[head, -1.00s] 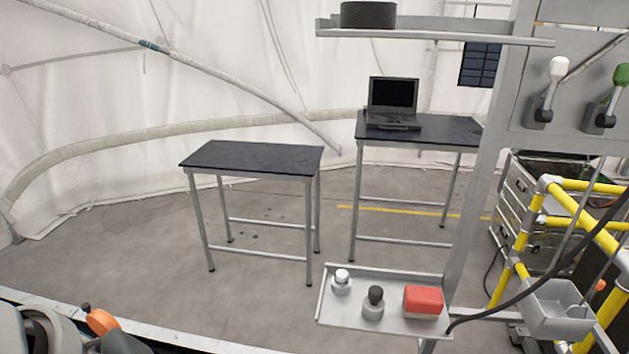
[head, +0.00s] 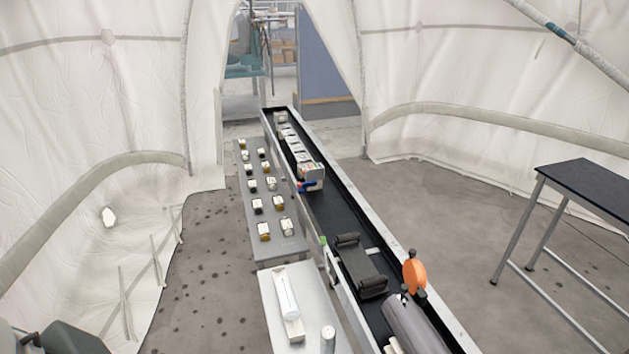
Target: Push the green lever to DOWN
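Neither of my grippers can be made out in the head view. A dark grey rounded part at the bottom left corner may belong to my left arm, but no fingers show.
A long black conveyor (head: 338,208) with metal rails runs from the bottom right to the tent opening, carrying several boxes and dark parts. A grey table (head: 281,243) with small items stands along its left. A black-topped table (head: 592,187) stands at the right. Floor is open at left.

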